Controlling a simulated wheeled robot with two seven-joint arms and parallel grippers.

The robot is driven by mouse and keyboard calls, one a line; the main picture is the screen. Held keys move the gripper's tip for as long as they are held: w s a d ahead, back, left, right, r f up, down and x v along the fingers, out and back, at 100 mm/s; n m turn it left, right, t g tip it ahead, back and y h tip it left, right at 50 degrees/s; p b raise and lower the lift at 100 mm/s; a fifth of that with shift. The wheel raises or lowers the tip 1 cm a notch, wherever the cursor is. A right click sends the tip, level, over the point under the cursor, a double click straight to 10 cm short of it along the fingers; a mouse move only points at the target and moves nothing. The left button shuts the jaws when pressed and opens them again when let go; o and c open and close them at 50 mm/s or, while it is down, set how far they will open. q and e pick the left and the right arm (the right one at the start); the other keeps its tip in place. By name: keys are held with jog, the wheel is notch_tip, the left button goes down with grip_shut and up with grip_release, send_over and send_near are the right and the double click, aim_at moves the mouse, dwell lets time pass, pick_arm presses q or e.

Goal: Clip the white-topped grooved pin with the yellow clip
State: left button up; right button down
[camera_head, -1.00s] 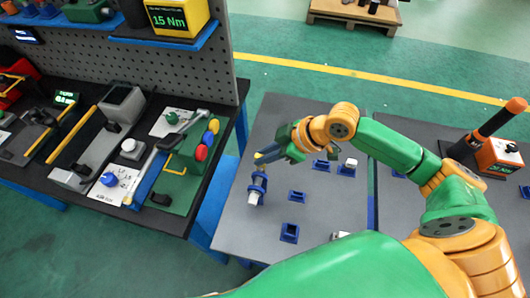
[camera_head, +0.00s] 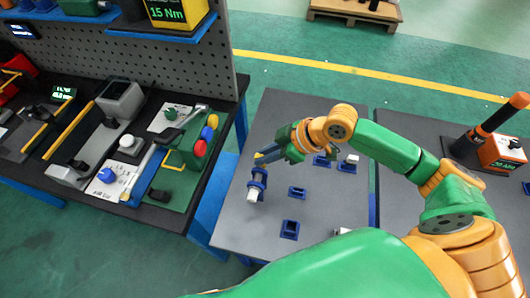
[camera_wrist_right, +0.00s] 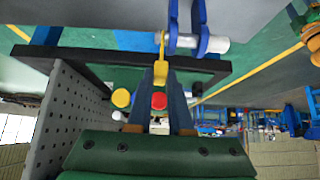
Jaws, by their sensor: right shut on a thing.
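The white-topped pin (camera_head: 253,195) lies sideways in a blue stand (camera_head: 263,177) near the left side of the grey table. In the right wrist view its white end (camera_wrist_right: 216,45) sticks out beyond two blue prongs (camera_wrist_right: 203,42). My right gripper (camera_head: 259,158) is beside the stand and is shut on the yellow clip (camera_wrist_right: 160,70), which shows between its fingertips in the wrist view. The clip's narrow far end is close to the pin beside the left prong; I cannot tell whether it touches. The groove is not clear. My left gripper is not in view.
Several other blue stands, such as one (camera_head: 290,229), are on the grey table (camera_head: 325,210). A workbench with a green panel (camera_head: 178,190) and coloured knobs stands to the left, across a narrow gap. An orange device (camera_head: 500,155) is at the far right.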

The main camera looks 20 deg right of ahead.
jog(key=shift+f, duration=0.45)
jog(key=c, duration=0.8)
grip_release()
jog(key=shift+o, duration=0.2)
jog(key=p+v, duration=0.4)
jog(key=v, duration=0.1)
jog(key=b+v, duration=0.1)
jog(key=v, duration=0.6)
